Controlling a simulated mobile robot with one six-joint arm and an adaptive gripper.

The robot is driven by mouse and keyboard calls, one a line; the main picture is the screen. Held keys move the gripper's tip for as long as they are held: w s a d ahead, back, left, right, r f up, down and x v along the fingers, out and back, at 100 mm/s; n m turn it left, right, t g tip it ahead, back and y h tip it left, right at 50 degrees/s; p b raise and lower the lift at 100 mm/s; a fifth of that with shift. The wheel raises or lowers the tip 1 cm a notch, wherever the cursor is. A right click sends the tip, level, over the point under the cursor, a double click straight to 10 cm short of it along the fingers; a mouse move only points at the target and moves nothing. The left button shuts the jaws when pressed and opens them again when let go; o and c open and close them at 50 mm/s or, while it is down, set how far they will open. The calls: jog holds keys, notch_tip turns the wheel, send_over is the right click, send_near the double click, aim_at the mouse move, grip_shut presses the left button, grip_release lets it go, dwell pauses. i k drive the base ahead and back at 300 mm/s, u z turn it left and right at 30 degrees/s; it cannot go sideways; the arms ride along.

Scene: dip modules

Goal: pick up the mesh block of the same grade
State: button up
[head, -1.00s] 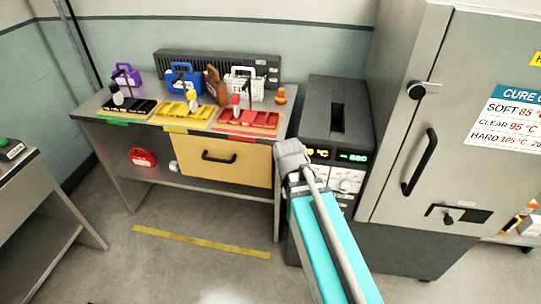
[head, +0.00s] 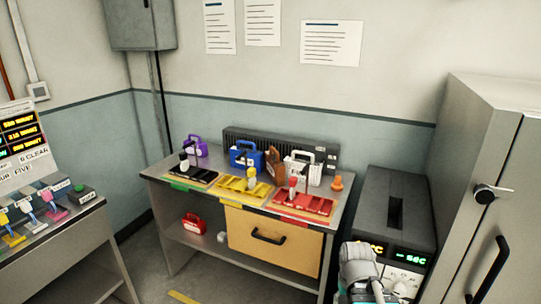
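Several handled blocks stand along the back of the workbench: a purple one (head: 195,147), a blue one (head: 244,156) and a white one (head: 314,172). A red handled block (head: 193,224) sits on the lower shelf. In the earlier view the white one looks lattice-like, but I cannot tell for sure which block is mesh, and no grade is readable on any. A brown upright piece (head: 273,163) stands between the blue and white blocks. Only a grey, rounded part of my arm shows at the bottom right, before the dark machine. My gripper fingers are out of view.
The bench (head: 152,175) carries black, yellow (head: 232,184) and red (head: 318,206) trays in front, and a small orange item (head: 337,183). A drawer (head: 300,247) hangs below. A dark machine (head: 382,212) and a grey cabinet (head: 470,150) stand right; another table (head: 85,222) stands left.

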aim_at(293, 166)
jog(key=u, duration=0.25)
jog(key=k, duration=0.7)
jog(key=u, duration=0.6)
jog(key=k, duration=0.6)
jog(key=u, duration=0.5)
jog(key=i, duration=2.35)
jog(key=z, duration=1.15)
jog(key=i, duration=0.6)
jog(key=z, duration=0.35)
